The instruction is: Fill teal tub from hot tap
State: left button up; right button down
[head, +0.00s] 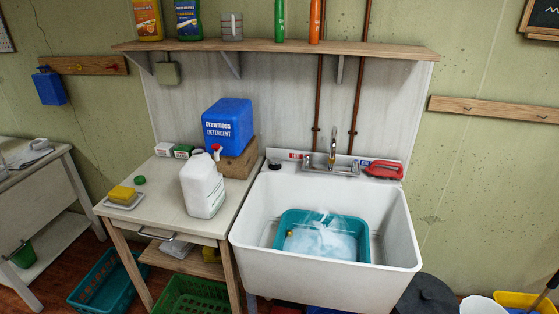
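The teal tub (363,238) sits inside the white sink basin (252,232), below the tap. Pale bluish-white contents (312,243) show in it, with a whitish, steam-like haze above. A small yellow spot shows at its left side. The metal tap (332,146) stands at the back of the sink, its spout over the basin. A red marking (295,156) is left of the tap and a blue one is to its right. I cannot tell the handle positions or whether water is running. Neither of my grippers is in view.
On the left table (150,205) are a white jug (203,186), a yellow sponge (122,193) and a blue detergent container (227,124) on a wooden block. A shelf (270,46) runs above. Bins and crates stand below.

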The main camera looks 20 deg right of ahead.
aim_at(306, 157)
jog(key=i+j, duration=0.15)
jog(key=i, duration=0.25)
jog(key=i+j, duration=0.1)
jog(key=i, duration=0.3)
jog(key=i+j, duration=0.15)
jog(key=i, duration=0.25)
